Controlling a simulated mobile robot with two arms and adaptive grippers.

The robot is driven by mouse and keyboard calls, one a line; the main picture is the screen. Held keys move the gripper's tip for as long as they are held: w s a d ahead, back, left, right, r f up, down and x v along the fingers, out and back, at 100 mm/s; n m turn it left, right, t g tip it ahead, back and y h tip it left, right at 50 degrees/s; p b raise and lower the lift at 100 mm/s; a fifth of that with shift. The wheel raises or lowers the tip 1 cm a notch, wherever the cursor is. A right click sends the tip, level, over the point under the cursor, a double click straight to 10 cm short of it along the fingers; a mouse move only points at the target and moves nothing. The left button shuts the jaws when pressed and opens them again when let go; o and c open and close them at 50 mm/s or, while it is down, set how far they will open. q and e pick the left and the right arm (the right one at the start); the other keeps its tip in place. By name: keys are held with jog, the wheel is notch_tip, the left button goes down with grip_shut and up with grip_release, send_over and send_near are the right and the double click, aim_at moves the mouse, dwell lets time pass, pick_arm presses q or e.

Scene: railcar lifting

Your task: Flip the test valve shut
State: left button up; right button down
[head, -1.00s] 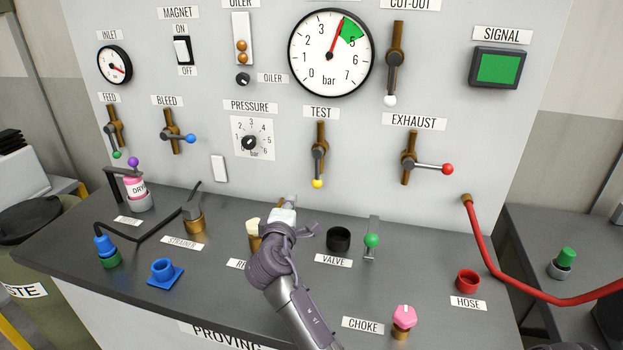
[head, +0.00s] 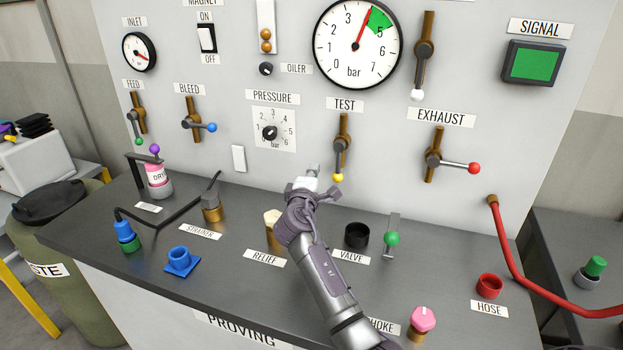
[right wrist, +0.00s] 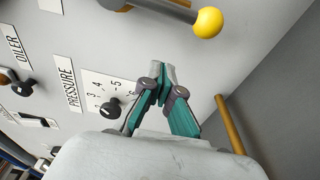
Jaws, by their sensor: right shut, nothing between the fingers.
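The test valve (head: 342,145) is a brass fitting on the upright panel under the TEST label. Its grey lever points straight down and ends in a yellow knob (head: 338,177). In the right wrist view the yellow knob (right wrist: 207,22) is at the top, beyond the fingers and to their right. My right gripper (head: 314,169) is just left of the knob and a little apart from it in the head view. In the right wrist view the gripper (right wrist: 167,68) has its fingertips together with nothing between them. My left gripper is out of view.
The exhaust valve (head: 435,155) with a red knob is to the right of the test valve. The pressure dial (head: 272,131) is to the left. Below my right arm, the bench top (head: 215,262) holds a relief fitting (head: 273,228) and a black valve cup (head: 357,235).

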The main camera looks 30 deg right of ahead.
aim_at(338, 163)
jog(key=x, duration=0.3)
jog(key=s+d+p, duration=0.2)
jog(key=s, duration=0.1)
jog(key=shift+s+p, duration=0.2)
jog(key=shift+p, duration=0.1)
jog(key=shift+f, duration=0.1)
jog(key=shift+d, duration=0.1)
